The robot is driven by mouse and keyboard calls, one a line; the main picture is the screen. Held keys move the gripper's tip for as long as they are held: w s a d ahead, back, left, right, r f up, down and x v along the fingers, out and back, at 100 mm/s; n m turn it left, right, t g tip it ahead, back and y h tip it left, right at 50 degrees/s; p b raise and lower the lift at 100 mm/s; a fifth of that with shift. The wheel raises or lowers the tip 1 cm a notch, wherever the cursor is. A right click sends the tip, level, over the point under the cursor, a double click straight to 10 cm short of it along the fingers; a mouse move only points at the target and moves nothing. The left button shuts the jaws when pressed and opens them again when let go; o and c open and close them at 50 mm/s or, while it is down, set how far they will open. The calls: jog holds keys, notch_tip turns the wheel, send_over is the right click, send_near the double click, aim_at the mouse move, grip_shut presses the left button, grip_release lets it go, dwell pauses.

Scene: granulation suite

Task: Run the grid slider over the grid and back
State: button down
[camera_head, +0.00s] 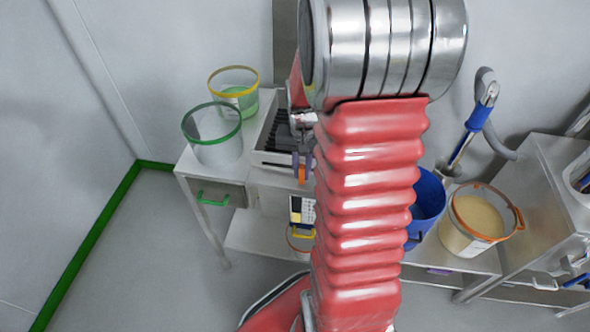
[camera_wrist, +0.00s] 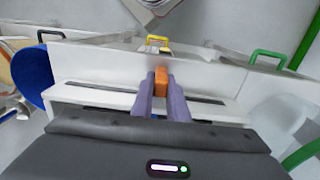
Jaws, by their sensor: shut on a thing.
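The grid unit, a pale box with dark slats (camera_head: 272,130), stands on the steel bench in the head view, partly hidden by my arm. Its pale frame (camera_wrist: 95,98) with dark slots crosses the wrist view. My gripper (camera_head: 302,168) is at the unit's front right. In the wrist view its two purple fingers (camera_wrist: 162,76) are shut on a small orange block (camera_wrist: 161,83), which looks like the slider's handle. The orange also shows in the head view (camera_head: 301,175). The rest of the slider cannot be made out.
Green-rimmed (camera_head: 212,150) and yellow-rimmed (camera_head: 243,100) tubs stand left of and behind the unit. A blue bucket (camera_head: 428,195) and an orange-rimmed tub of pale powder (camera_head: 480,218) are to the right. A green drawer handle (camera_head: 212,201) sticks out at the bench front.

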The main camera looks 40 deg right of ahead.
jog(key=shift+s+d, duration=0.95)
jog(key=shift+s, duration=0.05)
jog(key=shift+s+d+r, duration=0.1)
jog(key=shift+s+d, duration=1.95)
jog(key=shift+s, duration=0.25)
jog(key=shift+s+d, duration=2)
jog(key=shift+s, duration=0.3)
jog(key=c, duration=1.6)
grip_release()
jog(key=shift+c, duration=0.2)
notch_tip(320, 180, up, 14)
jog(key=shift+f, duration=0.2)
